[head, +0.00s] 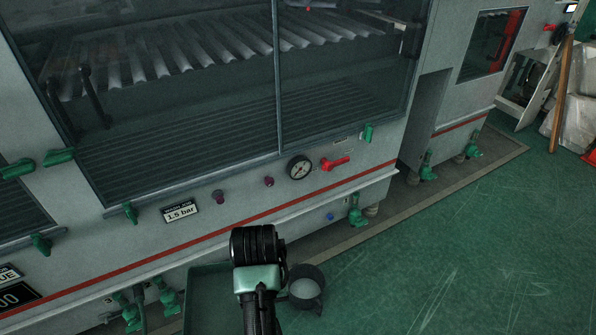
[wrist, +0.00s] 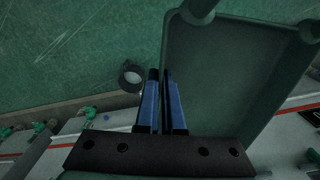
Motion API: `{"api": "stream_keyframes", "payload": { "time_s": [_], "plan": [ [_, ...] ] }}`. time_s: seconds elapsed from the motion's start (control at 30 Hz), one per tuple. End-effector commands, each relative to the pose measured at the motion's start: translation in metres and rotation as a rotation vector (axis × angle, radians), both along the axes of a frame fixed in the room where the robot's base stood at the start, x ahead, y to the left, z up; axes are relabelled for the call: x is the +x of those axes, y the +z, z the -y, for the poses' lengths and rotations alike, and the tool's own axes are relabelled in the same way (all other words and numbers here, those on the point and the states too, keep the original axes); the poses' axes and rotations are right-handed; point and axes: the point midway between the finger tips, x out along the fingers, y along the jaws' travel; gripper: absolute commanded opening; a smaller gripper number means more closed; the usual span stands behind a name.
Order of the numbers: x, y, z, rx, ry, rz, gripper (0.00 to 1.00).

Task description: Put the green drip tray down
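The green drip tray (wrist: 235,75) fills much of the right of the wrist view. In the head view, part of it (head: 210,300) shows left of my arm at the bottom. My gripper (wrist: 160,72) has its two blue fingers close together, with the tray's left wall running between their tips. It appears shut on that wall. In the head view, my wrist hides the fingers and part of the tray. The tray looks close to the gripper; its height above the floor is hard to tell.
A dark round bucket (head: 306,287) with pale contents stands on the green floor (head: 450,260), right of my wrist; it also shows in the wrist view (wrist: 131,76). The grey machine (head: 240,205) with green valves stands behind. Open floor lies to the right.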

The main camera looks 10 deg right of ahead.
Motion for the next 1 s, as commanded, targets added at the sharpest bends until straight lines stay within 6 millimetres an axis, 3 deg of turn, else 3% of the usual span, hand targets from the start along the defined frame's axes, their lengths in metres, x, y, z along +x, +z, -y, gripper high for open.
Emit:
{"api": "stream_keyframes", "payload": {
  "time_s": [0.03,0.53,0.73,1.0],
  "plan": [
    [-0.004,0.019,0.000,0.000,0.000,0.000,0.00],
    [-0.052,0.116,0.000,0.000,0.001,0.000,0.00],
    [-0.064,0.136,0.000,0.000,0.001,0.000,0.00],
    [-0.068,0.141,0.000,0.001,0.000,0.001,0.00]
  ]
}}
